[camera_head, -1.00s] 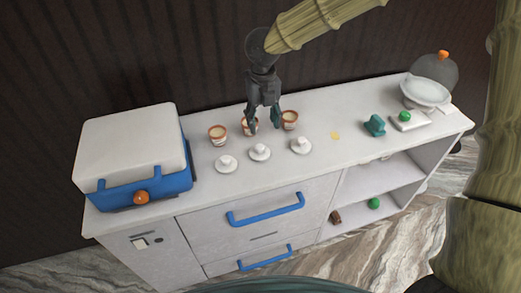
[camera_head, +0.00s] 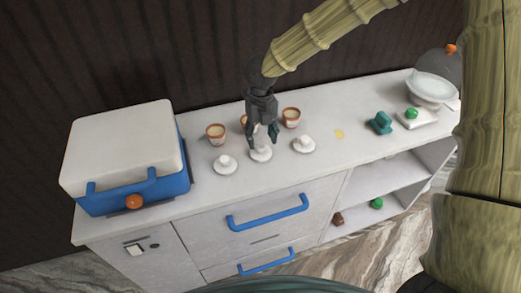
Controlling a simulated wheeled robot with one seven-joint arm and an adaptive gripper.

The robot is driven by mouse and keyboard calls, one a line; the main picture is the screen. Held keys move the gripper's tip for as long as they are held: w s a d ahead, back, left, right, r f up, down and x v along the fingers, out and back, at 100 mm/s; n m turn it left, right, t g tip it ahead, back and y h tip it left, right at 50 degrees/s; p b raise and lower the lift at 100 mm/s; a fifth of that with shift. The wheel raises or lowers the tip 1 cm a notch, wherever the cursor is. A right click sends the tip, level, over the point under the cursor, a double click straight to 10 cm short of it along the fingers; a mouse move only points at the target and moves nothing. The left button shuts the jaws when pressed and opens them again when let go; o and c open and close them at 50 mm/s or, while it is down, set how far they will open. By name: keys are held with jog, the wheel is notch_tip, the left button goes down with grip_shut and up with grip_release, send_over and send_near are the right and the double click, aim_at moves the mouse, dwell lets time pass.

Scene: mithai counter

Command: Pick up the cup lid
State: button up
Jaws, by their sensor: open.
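Three white cup lids with knobs lie in a row on the counter: a left lid (camera_head: 224,164), a middle lid (camera_head: 261,154) and a right lid (camera_head: 304,145). Three terracotta-rimmed cups stand behind them: a left cup (camera_head: 215,134), a middle cup (camera_head: 243,121) mostly hidden by my gripper, and a right cup (camera_head: 291,117). My gripper (camera_head: 262,139) points down with its fingers apart, around or just above the middle lid's knob. I cannot tell whether the fingers touch it.
A blue box with a white top (camera_head: 125,160) stands at the counter's left end. A teal object (camera_head: 380,123), a green item on a white block (camera_head: 411,114) and a domed white dish (camera_head: 432,88) are at the right. The white counter (camera_head: 330,175) is clear along its front.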

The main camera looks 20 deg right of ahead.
aim_at(261, 145)
jog(key=shift+w+f+p, duration=0.15)
jog(key=shift+f+p, duration=0.2)
jog(key=shift+f, duration=0.95)
jog(key=shift+w+f+p, duration=0.15)
jog(key=shift+f+p, duration=0.2)
jog(key=shift+f, duration=0.9)
jog(key=c, duration=0.8)
